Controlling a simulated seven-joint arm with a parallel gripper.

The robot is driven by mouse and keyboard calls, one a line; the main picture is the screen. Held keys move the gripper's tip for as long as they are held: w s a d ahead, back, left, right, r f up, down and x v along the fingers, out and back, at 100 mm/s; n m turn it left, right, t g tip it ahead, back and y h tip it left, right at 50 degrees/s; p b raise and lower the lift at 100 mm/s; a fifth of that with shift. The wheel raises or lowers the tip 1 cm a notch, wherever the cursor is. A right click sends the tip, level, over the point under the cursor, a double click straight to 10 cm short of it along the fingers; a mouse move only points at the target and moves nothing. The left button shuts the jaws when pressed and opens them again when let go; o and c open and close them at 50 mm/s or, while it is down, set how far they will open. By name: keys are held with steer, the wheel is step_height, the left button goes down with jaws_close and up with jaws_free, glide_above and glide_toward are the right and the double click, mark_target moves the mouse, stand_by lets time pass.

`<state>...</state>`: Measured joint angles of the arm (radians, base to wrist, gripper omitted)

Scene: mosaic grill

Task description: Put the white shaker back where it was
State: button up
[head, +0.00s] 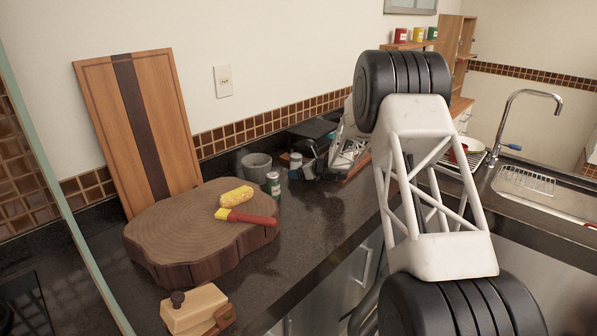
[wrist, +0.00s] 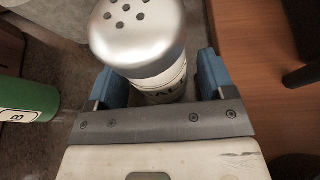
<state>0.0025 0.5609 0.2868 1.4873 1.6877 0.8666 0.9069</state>
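The white shaker (wrist: 140,35) has a silver cap with several holes and a dark-lettered label. In the wrist view it is between the two blue fingers of my gripper (wrist: 157,82). A gap shows between the fingers and its body, so the gripper looks open around it. The cap hides part of the left finger, and the shaker's base is hidden. In the head view the white shaker (head: 296,161) is small, upright at the back of the counter, beside my gripper (head: 311,163), which is partly hidden there.
A green shaker (head: 273,185) stands to the left, also in the wrist view (wrist: 28,101). A grey mortar (head: 256,167) is behind it. A wooden surface (wrist: 255,60) lies right of the gripper.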

steer(key=shift+r, duration=0.15)
steer(key=shift+v, duration=0.8)
steer(key=v, duration=1)
steer(key=shift+s+d, duration=0.1)
steer(key=shift+s, duration=0.05)
steer(key=shift+r, duration=0.1)
